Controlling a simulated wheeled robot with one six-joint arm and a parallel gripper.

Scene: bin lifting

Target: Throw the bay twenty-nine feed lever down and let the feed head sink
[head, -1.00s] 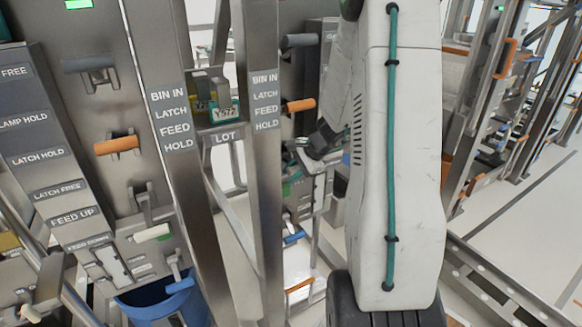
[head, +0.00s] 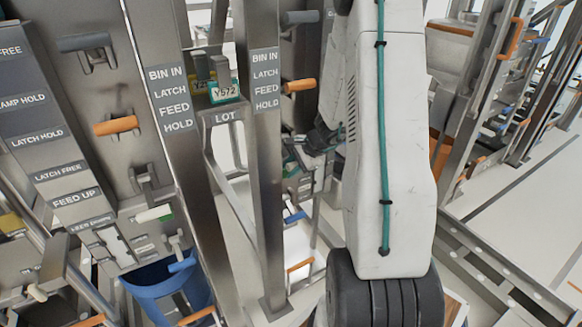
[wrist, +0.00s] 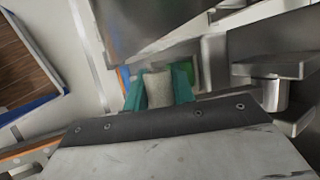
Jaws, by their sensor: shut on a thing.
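In the wrist view the teal fingers of my gripper (wrist: 158,86) are shut around a short pale lever handle (wrist: 157,88). In the head view my arm stands upright at the centre right and its wrist reaches behind a steel post, so the hold there is mostly hidden. No bay number twenty-nine is readable. The feed head cannot be made out for certain.
The near bay at left has an orange handle (head: 116,125), a pale-handled lever (head: 154,213) and a FEED UP label (head: 76,199). A blue bin (head: 168,285) stands below. Open floor lies at far right.

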